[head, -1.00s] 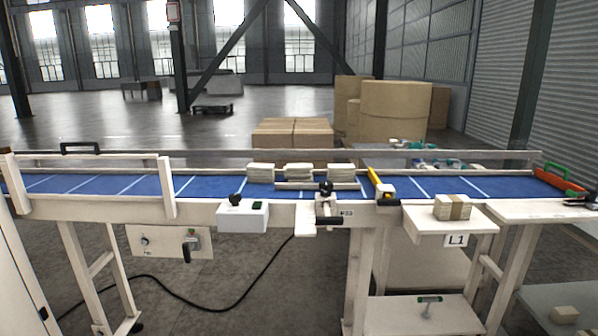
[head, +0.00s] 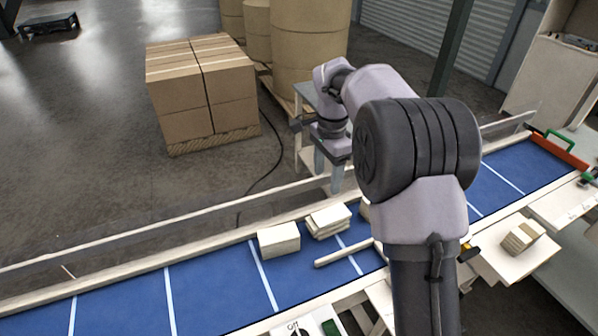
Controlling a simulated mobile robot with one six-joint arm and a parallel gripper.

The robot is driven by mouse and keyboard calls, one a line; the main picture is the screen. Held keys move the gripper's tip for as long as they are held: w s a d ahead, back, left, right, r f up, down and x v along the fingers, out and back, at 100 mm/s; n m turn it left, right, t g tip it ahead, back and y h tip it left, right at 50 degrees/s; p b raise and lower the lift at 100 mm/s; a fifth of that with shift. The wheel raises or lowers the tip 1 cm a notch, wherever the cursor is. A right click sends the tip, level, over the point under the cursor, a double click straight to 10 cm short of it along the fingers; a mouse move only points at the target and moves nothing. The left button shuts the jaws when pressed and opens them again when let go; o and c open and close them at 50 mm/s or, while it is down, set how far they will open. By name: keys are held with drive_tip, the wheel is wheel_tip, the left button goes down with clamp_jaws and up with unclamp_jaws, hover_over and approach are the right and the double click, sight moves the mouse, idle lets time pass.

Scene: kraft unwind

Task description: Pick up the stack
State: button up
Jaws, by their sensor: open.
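Pale paper stacks stand on the blue conveyor belt (head: 215,290). The left stack (head: 279,240) is neat and block-like. The middle stack (head: 328,221) has uneven, skewed layers. A third stack (head: 364,210) is mostly hidden behind my arm. A banded stack (head: 522,237) sits on the small side shelf at right. My gripper (head: 328,180) is open and points down, with nothing seen between its fingers. In the picture it is just above the middle stack, apart from it; its exact height and depth are hard to tell.
A pale bar (head: 345,252) lies across the belt in front of the stacks. A low rail (head: 150,232) runs along the belt's far side. Wrapped cartons (head: 205,90) and large brown rolls (head: 308,45) stand behind. The belt's left part is clear.

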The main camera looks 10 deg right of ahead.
drive_tip(key=b, duration=0.2)
approach(329, 214)
drive_tip(key=shift+s+a+f, duration=0.1)
drive_tip(key=shift+s+a, duration=0.1)
drive_tip(key=shift+s, duration=0.3)
drive_tip(key=f, duration=0.6)
drive_tip(key=shift+w+a+b, duration=0.1)
drive_tip(key=shift+w+b, duration=0.1)
drive_tip(key=shift+b, duration=0.1)
drive_tip(key=shift+f, duration=0.55)
drive_tip(key=f, duration=0.4)
drive_tip(key=shift+w+d+f+b, duration=0.3)
drive_tip(key=shift+w+b, duration=0.05)
drive_tip(key=shift+s+r, duration=0.1)
drive_tip(key=shift+c, duration=1.3)
drive_tip(key=c, duration=1)
drive_tip(key=shift+r, duration=0.1)
